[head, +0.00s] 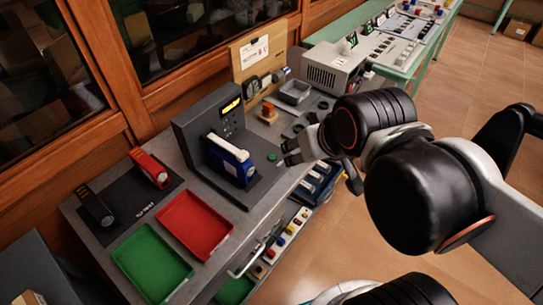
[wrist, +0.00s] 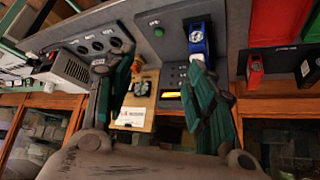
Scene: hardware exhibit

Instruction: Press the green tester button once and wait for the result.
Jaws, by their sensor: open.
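The green tester button (head: 272,157) is a small round button on the grey base of the dark tester (head: 205,128), right of a blue and white device (head: 232,160) standing in it. The tester's screen (head: 231,105) glows yellow. In the wrist view the green button (wrist: 158,31) lies in the gap between my fingers, farther off, with the blue device (wrist: 196,40) beyond the right finger. My gripper (head: 290,152) is just right of the button in the head view, apart from the device. Its fingers (wrist: 150,65) are spread and empty. Contact with the button cannot be told.
A red tray (head: 195,225) and a green tray (head: 152,264) sit at the bench's front left. A red device (head: 150,168) and a black device (head: 95,207) lie on a dark mat. A grey metal tray (head: 294,92) and a beige box (head: 334,68) stand behind.

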